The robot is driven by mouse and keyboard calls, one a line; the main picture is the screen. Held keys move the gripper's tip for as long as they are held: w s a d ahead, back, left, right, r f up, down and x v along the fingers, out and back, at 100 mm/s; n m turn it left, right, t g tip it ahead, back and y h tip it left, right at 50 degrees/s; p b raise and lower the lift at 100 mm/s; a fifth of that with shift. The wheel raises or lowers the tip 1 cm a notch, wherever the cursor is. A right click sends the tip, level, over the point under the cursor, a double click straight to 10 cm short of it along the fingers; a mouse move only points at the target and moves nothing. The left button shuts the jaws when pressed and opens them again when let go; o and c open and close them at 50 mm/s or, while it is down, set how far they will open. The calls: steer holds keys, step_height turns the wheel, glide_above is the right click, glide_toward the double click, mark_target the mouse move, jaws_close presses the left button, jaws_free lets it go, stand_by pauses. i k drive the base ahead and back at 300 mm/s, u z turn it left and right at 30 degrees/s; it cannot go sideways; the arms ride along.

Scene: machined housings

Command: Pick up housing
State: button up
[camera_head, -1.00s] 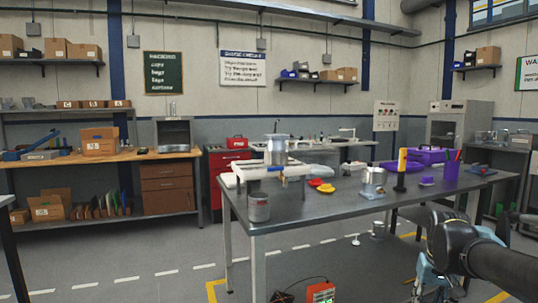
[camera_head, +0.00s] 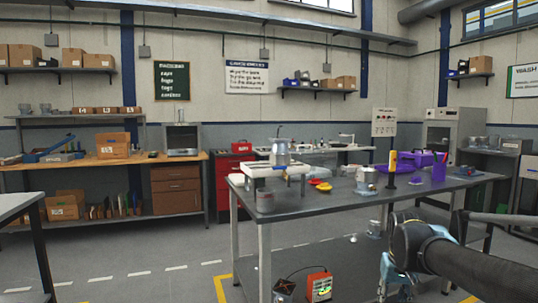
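Several silver metal pieces that look like housings are in view. One housing (camera_head: 280,153) stands upright on a white fixture (camera_head: 262,171) at the left of the grey metal table (camera_head: 330,204). A second silver piece (camera_head: 368,177) stands on the table right of the middle. A small grey cylinder (camera_head: 265,201) is near the front left corner. My arm comes in at the lower right, in front of the table. My gripper (camera_head: 394,272) hangs low, apart from these pieces; its fingers are too unclear to tell open from shut.
The table also holds red and yellow dishes (camera_head: 320,186), a yellow-black upright tool (camera_head: 392,168), a purple bin (camera_head: 416,158) and a purple cup (camera_head: 439,173). An orange box (camera_head: 319,287) sits low under the table.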

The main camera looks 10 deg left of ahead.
mark_target(280, 155)
steer(key=u, duration=0.05)
steer(key=i, duration=1)
steer(key=z, duration=0.05)
